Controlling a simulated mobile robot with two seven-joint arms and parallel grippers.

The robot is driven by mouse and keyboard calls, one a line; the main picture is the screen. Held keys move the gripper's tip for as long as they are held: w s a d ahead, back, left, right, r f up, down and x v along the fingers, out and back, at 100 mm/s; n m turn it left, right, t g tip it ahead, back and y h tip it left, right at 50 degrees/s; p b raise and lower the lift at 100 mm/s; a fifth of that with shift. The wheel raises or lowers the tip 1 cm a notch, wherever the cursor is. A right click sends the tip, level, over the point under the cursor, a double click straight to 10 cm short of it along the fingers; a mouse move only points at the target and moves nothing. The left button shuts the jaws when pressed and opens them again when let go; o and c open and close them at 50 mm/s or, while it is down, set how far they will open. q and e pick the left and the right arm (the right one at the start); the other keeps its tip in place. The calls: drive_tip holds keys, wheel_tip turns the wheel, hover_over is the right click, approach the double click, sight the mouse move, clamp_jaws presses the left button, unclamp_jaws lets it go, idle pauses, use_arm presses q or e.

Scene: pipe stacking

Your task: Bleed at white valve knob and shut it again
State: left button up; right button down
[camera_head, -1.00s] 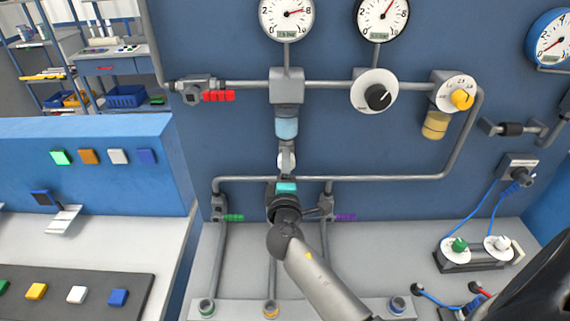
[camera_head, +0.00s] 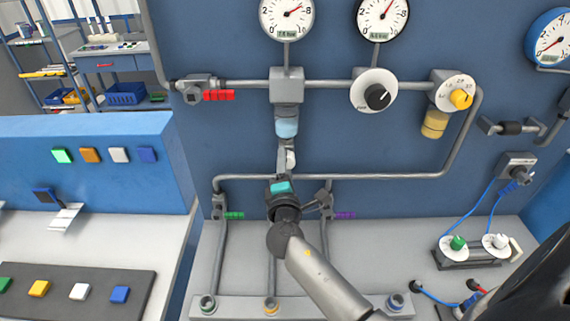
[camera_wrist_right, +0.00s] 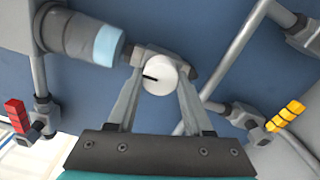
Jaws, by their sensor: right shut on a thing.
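The white valve knob (camera_head: 291,159) sits on the pipe below the light blue-banded cylinder (camera_head: 287,126) on the blue wall. In the right wrist view the white valve knob (camera_wrist_right: 160,75) is round, with a black mark line pointing left in the picture. My right gripper (camera_head: 286,164) reaches up to it from below. In the right wrist view the fingers of my right gripper (camera_wrist_right: 160,80) are shut on the knob, one on each side. In the head view the gripper hides part of the valve and the pipe junction behind it. My left gripper is not in view.
A red-handled valve (camera_head: 218,96) is at upper left. Green (camera_head: 234,216) and purple (camera_head: 344,216) valve handles flank my right gripper. Two gauges (camera_head: 287,14) (camera_head: 382,15) hang above. A black knob (camera_head: 377,96) and a yellow knob (camera_head: 461,98) are to the right.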

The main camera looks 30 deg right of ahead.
drive_tip(key=shift+c, duration=1.5)
unclamp_jaws()
drive_tip(key=b+v, duration=0.2)
drive_tip(key=v, duration=1.3)
drive_tip(key=shift+s, duration=0.2)
